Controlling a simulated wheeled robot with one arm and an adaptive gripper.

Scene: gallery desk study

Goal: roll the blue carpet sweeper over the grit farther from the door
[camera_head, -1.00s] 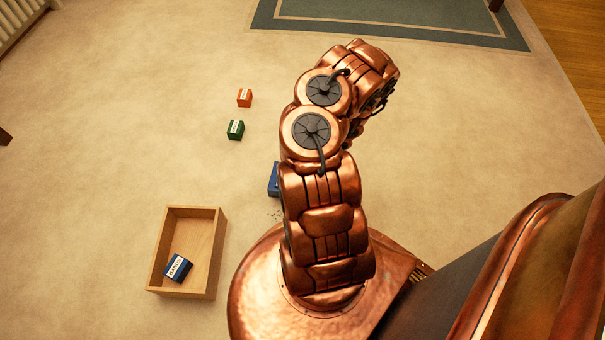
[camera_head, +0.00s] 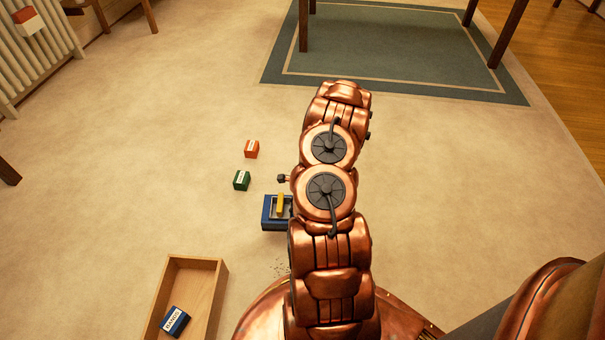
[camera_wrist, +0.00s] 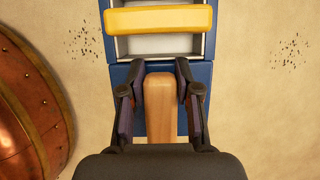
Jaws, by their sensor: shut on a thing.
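The blue carpet sweeper (camera_head: 268,224) lies on the carpet just left of my arm, its right side hidden by the arm. It has a yellow bar (camera_wrist: 160,19) across a pale recess and a wooden handle (camera_wrist: 159,108). My gripper (camera_wrist: 158,75) is shut on this handle, one finger on each side; in the head view my arm hides it. One grit patch (camera_wrist: 84,42) lies left of the sweeper and another grit patch (camera_wrist: 287,50) lies right of it in the wrist view. The head view shows grit (camera_head: 281,268) below the sweeper. No door is seen.
A green box (camera_head: 241,180) and an orange box (camera_head: 251,149) stand up-left of the sweeper. An open wooden tray (camera_head: 213,300) holding a blue labelled box (camera_head: 175,321) is at lower left. A green-grey rug (camera_head: 395,70) with table legs lies beyond. Carpet on the right is clear.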

